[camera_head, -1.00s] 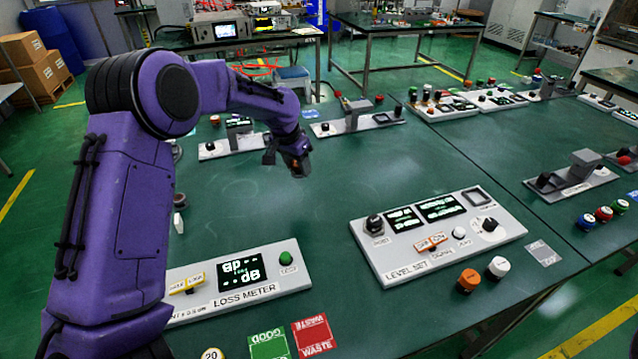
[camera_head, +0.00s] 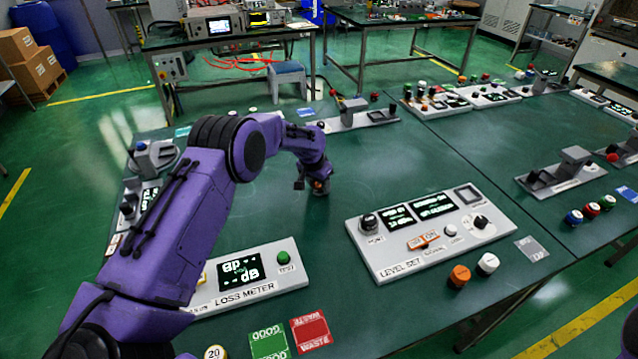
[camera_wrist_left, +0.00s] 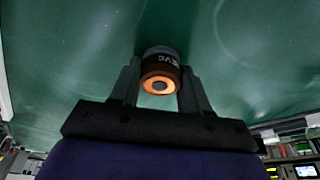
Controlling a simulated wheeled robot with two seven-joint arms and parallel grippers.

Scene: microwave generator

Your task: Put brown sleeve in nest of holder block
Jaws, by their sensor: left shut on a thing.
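My left gripper (camera_head: 318,188) hangs over the open middle of the green table, pointing down. In the left wrist view the left gripper (camera_wrist_left: 160,88) is shut on a dark brown sleeve (camera_wrist_left: 163,68), a short cylinder with an orange ring and a dark hole facing the camera. Partly readable lettering shows on its side. In the head view only a small orange-brown bit of the sleeve (camera_head: 318,183) shows at the fingers. I cannot tell for sure which fixture is the holder block; a grey block (camera_head: 353,110) stands on a pale panel beyond the gripper. My right gripper is not in view.
The LEVEL SET panel (camera_head: 430,235) with orange and white knobs before it stands right of the gripper. The LOSS METER panel (camera_head: 245,280), a green GOOD card (camera_head: 269,342) and a red WASTE card (camera_head: 311,331) lie nearer. The table around the gripper is clear.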

